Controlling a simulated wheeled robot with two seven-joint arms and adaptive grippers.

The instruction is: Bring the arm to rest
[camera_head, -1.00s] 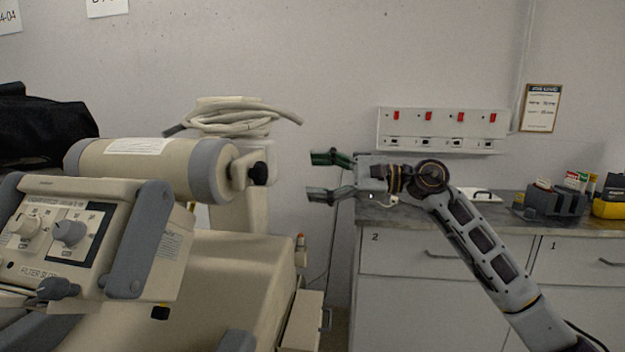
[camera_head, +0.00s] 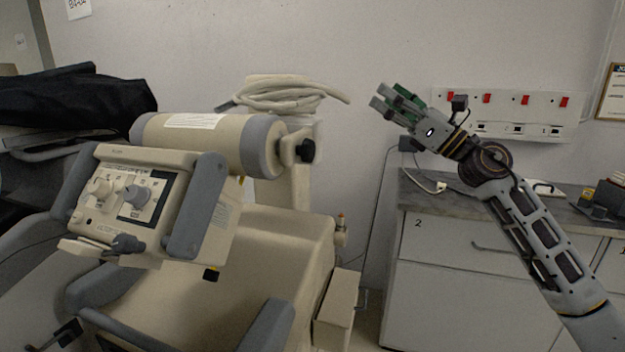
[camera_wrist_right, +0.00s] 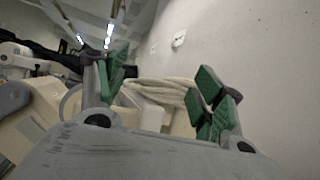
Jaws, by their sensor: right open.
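My right arm comes in from the lower right in the head view. Its gripper (camera_head: 390,103) is raised in front of the wall, above the left end of the counter and to the right of the cable coil. The gripper is open and empty, pointing up and to the left. In the right wrist view the green-padded fingers (camera_wrist_right: 160,98) stand wide apart with nothing held between them. My left gripper is not in view.
A beige machine with a control panel (camera_head: 127,200) and cylinder (camera_head: 205,138) fills the left. A coiled cable (camera_head: 285,97) lies on its column. A grey counter (camera_head: 450,213) with drawers stands below the arm. A switch panel (camera_head: 505,116) hangs behind the gripper.

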